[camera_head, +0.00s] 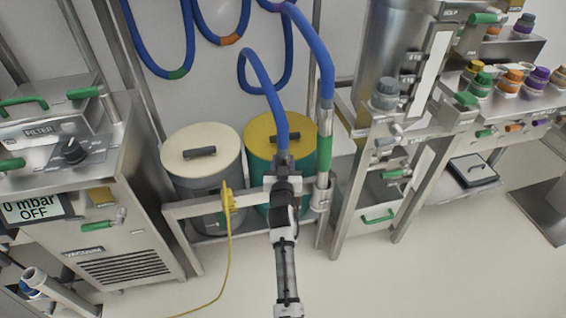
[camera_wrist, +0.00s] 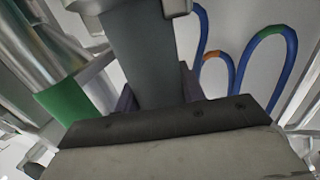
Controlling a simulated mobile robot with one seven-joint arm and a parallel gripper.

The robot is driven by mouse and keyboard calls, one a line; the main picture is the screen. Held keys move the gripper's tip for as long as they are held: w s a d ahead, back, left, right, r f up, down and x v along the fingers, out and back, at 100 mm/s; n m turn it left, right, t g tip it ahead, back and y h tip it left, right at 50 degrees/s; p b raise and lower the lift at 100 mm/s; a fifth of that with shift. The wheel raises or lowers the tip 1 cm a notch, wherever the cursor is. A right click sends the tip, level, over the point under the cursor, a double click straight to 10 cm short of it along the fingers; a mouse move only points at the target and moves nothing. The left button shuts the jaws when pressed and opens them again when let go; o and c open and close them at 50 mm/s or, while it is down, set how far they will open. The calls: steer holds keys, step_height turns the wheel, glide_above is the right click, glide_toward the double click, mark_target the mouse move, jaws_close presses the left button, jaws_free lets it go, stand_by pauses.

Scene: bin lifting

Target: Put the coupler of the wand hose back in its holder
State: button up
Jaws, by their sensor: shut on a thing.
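The blue wand hose (camera_head: 262,82) loops down from the upper middle, and its lower end runs to my gripper (camera_head: 283,168). My gripper is shut on the dark coupler (camera_head: 283,152) at that end, in front of the yellow-lidded drum. In the wrist view the dark grey coupler (camera_wrist: 147,60) rises from between the jaws, whose tips are mostly hidden. The wand (camera_head: 325,145), a steel tube with a green band, stands upright just right of my gripper; its green band (camera_wrist: 62,102) shows at left in the wrist view. I cannot clearly make out the coupler's holder.
A cream-lidded drum (camera_head: 200,150) and a yellow-lidded drum (camera_head: 262,132) stand behind a steel rail (camera_head: 180,210). A yellow plug (camera_head: 228,200) with a cable hangs on the rail. A vacuum unit (camera_head: 120,250) stands left, a steel frame (camera_head: 350,180) right. The front floor is mostly clear.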

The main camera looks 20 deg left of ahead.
steer(key=shift+f, duration=0.3)
steer(key=shift+f+b, duration=1.25)
steer(key=shift+b, duration=0.45)
stand_by(0.9)
steer(key=o, duration=1.3)
steer(key=shift+c, duration=0.2)
steer(key=shift+f, duration=0.1)
steer(key=shift+s, duration=0.15)
